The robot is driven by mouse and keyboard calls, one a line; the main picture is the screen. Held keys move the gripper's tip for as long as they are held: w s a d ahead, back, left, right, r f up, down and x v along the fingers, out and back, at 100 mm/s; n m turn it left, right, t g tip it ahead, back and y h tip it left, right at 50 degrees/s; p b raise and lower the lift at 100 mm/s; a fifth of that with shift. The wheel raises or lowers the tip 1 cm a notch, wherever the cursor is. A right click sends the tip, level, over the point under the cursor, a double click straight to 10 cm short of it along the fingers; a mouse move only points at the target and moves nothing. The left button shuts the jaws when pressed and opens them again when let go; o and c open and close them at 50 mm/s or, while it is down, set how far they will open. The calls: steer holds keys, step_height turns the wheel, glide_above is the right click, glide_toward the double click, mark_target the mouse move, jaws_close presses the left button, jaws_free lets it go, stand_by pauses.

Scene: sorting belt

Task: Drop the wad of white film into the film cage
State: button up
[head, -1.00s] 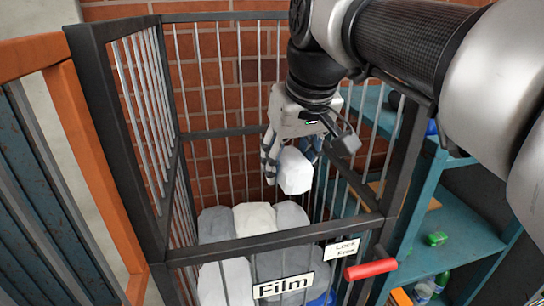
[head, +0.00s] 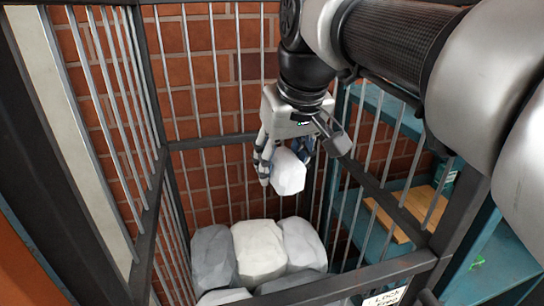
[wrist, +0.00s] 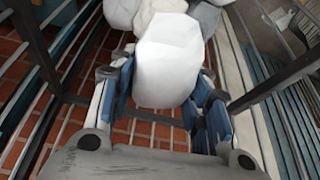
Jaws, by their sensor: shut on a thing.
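My gripper (head: 284,173) is shut on the wad of white film (head: 289,172), a pale faceted lump. The gripper points down inside the top of the film cage (head: 390,272), above the pile in it. In the wrist view the wad (wrist: 168,62) sits between the blue-padded fingers (wrist: 163,105) and hides part of what lies beyond. The cage has a dark frame and thin grey bars. Several white and grey wads (head: 258,250) lie at its bottom, apart from the held one.
The cage's front top rail (head: 350,280) crosses below my arm, with a partly cut-off label (head: 385,297) on it. Teal shelves (head: 490,255) stand outside at the right, with a wooden board (head: 408,212). A brick wall (head: 215,90) is behind the cage.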

steer(key=shift+f+b, duration=0.4)
steer(key=shift+f, duration=0.35)
steer(key=o, duration=0.8)
steer(key=v, duration=1.2)
steer(key=shift+s, duration=0.1)
